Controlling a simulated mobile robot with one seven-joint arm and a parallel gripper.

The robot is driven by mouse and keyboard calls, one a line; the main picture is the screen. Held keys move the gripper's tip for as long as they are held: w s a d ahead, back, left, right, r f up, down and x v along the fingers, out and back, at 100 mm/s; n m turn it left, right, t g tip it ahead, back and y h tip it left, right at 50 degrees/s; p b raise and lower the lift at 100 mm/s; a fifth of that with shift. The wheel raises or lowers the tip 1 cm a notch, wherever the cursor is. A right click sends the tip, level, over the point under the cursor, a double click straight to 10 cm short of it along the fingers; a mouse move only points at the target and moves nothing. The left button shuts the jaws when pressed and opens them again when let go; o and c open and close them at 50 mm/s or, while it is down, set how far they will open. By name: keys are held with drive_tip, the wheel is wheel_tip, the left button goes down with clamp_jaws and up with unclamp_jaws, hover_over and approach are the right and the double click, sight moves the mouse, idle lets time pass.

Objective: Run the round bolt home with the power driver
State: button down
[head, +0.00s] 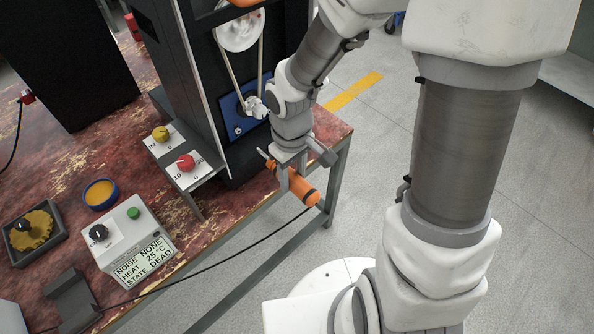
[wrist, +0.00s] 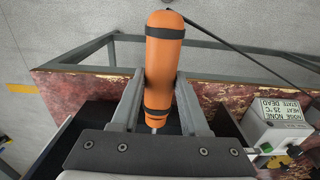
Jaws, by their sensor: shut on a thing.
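The power driver (head: 301,190) is an orange cylinder with black bands. My gripper (head: 294,178) is shut on it, one finger on each side, near the table's front edge. In the wrist view the driver (wrist: 164,60) lies between my fingers (wrist: 160,80), its rounded end pointing up the picture. A short metal tip (wrist: 155,127) shows at its lower end, close to the gripper body. A blue plate (head: 232,125) with small fasteners is on the dark machine, behind my wrist and partly hidden. I cannot tell which fastener is the round bolt.
The dark machine (head: 187,80) stands behind my gripper, with yellow and red knobs (head: 186,161) at its left. A black cord (head: 222,262) crosses the front edge.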

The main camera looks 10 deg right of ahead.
drive_tip(key=shift+w, duration=0.2)
drive_tip(key=shift+w+a+b, duration=0.2)
drive_tip(key=shift+w+a, duration=0.35)
drive_tip(key=shift+w, duration=0.25)
drive_tip(key=shift+w+a+b, duration=0.15)
drive_tip(key=shift+w+a, duration=0.35)
drive_tip(key=shift+w, duration=0.25)
drive_tip(key=shift+w+a+b, duration=0.2)
drive_tip(key=shift+w+a, duration=0.35)
drive_tip(key=shift+w, duration=0.25)
drive_tip(key=shift+w+a, duration=0.15)
drive_tip(key=shift+w, duration=0.1)
drive_tip(key=shift+w+a+r, duration=0.15)
drive_tip(key=shift+w+a, duration=0.15)
drive_tip(key=shift+w, duration=0.15)
idle(1.7)
